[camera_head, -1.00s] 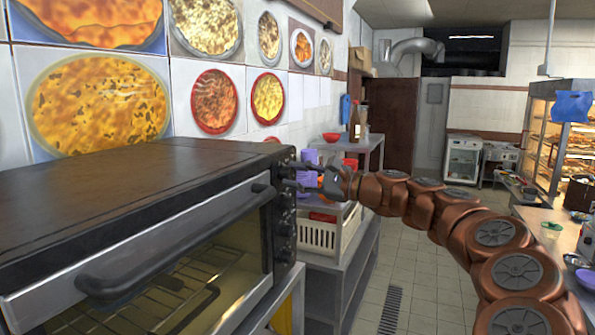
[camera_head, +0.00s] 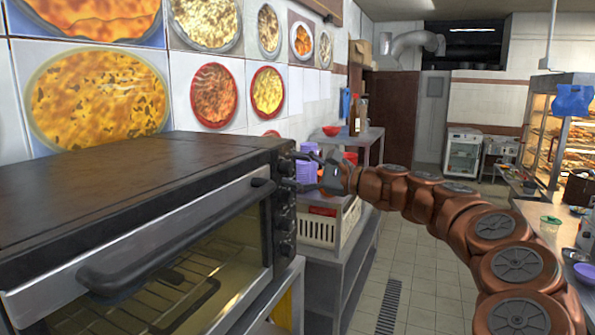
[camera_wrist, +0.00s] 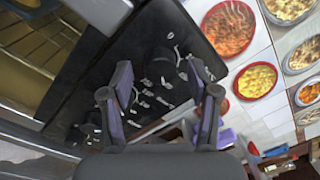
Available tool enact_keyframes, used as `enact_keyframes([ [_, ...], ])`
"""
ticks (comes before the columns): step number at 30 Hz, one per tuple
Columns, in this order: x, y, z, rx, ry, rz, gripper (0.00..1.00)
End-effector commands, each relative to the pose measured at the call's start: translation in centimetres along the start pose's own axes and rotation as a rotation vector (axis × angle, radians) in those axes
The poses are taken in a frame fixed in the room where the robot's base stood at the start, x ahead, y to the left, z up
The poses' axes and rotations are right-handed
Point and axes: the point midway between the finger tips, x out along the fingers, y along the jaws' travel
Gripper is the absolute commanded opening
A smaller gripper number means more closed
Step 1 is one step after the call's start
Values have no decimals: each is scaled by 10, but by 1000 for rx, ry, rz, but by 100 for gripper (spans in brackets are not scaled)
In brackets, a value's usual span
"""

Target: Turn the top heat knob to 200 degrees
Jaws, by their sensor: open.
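A black countertop oven (camera_head: 130,165) with a glass door stands at the left in the head view. Its control panel, on the right end of its front, carries several dark knobs in a column. The top heat knob (camera_head: 286,167) is the uppermost one and is partly covered by my fingers. My gripper (camera_head: 296,171) is open at the upper part of the panel, its fingers on either side of that knob. In the wrist view my open fingers (camera_wrist: 160,70) straddle the dark panel with white markings (camera_wrist: 150,95). I cannot tell whether they touch the knob or read its setting.
The oven door handle (camera_head: 175,240) sticks out at the front left of the panel. Grey shelves (camera_head: 350,245) with a white basket (camera_head: 318,228) stand beyond the oven, behind my gripper. A tiled wall with food pictures (camera_head: 213,95) runs behind. The tiled floor at right is open.

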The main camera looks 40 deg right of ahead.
Motion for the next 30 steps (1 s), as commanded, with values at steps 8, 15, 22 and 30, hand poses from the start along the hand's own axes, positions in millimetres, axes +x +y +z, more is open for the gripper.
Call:
enact_keyframes([
  [8,-8,-1,0,0,0,-2,60],
  [15,-48,-1,0,-1,2,-4,60],
  [22,-91,-1,-1,0,2,-4,60],
  [30,-117,0,-1,0,2,-2,60],
])
